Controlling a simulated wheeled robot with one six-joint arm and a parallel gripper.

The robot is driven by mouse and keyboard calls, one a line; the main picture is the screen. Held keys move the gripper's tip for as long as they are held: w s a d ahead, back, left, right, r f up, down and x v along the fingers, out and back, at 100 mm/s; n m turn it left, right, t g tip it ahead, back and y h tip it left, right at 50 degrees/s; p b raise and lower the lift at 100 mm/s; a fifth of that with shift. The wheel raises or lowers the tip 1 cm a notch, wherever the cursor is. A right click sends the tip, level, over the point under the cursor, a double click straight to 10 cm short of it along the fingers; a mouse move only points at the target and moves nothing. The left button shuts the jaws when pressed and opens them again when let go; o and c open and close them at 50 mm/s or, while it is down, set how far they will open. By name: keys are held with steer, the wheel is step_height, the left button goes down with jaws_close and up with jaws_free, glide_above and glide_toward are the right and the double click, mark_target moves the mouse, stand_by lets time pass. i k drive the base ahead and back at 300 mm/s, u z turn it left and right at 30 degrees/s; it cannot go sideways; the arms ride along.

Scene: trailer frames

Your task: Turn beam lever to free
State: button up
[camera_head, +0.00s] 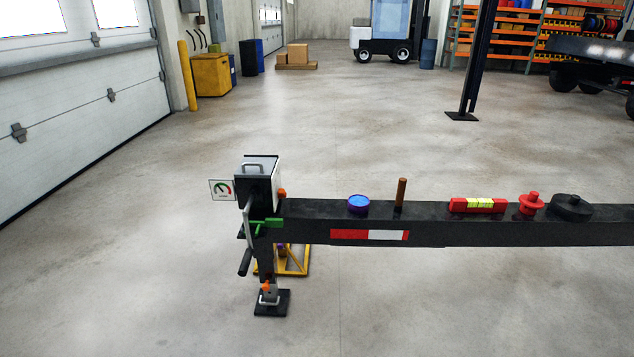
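A dark trailer beam (470,232) runs from the middle of the view to the right edge. At its left end stands an upright leg with a box-shaped head (258,185) and a foot plate (272,304) on the floor. A small green lever (262,223) sits at the joint of leg and beam, lying roughly level. I take it as the beam lever, but no label on it is readable. A grey crank with a black grip (244,262) hangs on the leg's left side. My gripper is not in view.
On the beam stand a blue-purple round tin (358,204), a brown peg (400,194), a red spirit level (478,205), a red knob (530,203) and a black round cap (571,207). A gauge sign (221,190) is left of the leg. The floor in front is clear.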

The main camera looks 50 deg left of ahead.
mark_target(281, 192)
steer(key=z, duration=0.75)
steer(key=i, duration=1.6)
steer(key=u, duration=2.95)
steer(key=i, duration=1.65)
steer(key=u, duration=0.45)
